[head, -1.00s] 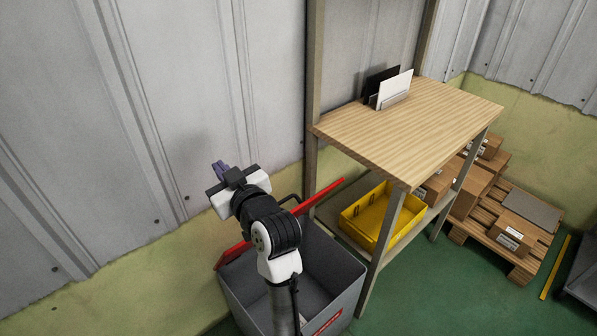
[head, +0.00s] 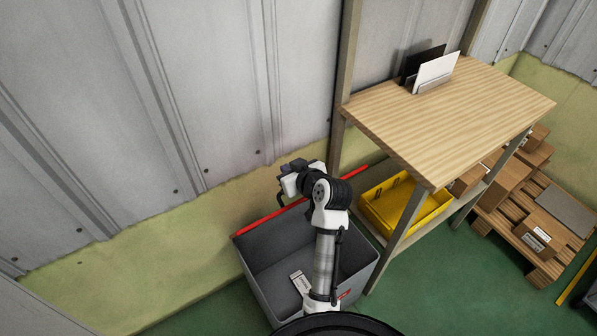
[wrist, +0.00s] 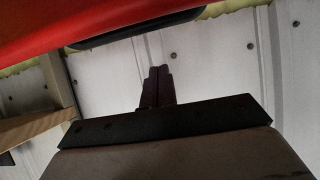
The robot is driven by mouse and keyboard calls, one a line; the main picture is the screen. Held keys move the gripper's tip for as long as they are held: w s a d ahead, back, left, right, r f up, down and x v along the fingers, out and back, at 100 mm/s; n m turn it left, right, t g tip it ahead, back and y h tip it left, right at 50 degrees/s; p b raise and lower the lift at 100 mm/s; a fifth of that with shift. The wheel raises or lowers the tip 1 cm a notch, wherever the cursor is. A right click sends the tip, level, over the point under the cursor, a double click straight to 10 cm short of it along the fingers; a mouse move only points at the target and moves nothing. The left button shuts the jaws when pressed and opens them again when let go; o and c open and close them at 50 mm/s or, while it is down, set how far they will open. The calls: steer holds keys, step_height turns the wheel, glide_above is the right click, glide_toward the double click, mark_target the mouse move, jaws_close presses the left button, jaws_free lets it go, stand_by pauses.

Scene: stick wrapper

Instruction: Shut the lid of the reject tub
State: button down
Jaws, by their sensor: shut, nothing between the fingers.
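The reject tub (head: 262,283) is a grey open-topped bin on the floor by the wall. Its red lid (head: 262,221) stands open at the back, seen almost edge-on as a thin red strip. In the wrist view the lid (wrist: 60,25) fills the upper left, with a dark handle-like bar (wrist: 140,27) along it. My gripper (wrist: 157,88) is shut and empty, its fingers pointing toward the wall. In the head view my gripper (head: 301,166) is at the lid's upper edge, partly hidden by my wrist. I cannot tell whether it touches the lid.
A wooden-topped shelf (head: 450,115) stands close right of the tub, with a yellow bin (head: 405,212) on its lower level. A corrugated wall (head: 225,90) is close behind. A white labelled item (head: 301,282) lies inside the tub.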

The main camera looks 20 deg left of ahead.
steer(key=shift+s+d+f+p, duration=0.15)
steer(key=shift+s+d+f, duration=0.15)
steer(key=shift+f, duration=0.2)
steer(key=shift+s+d+f+p, duration=0.2)
steer(key=shift+d+f, duration=0.15)
steer(key=shift+f, duration=0.15)
steer(key=shift+s+d+f+p, duration=0.15)
steer(key=shift+s+d+f, duration=0.15)
steer(key=shift+f, duration=0.2)
steer(key=shift+d+f, duration=0.1)
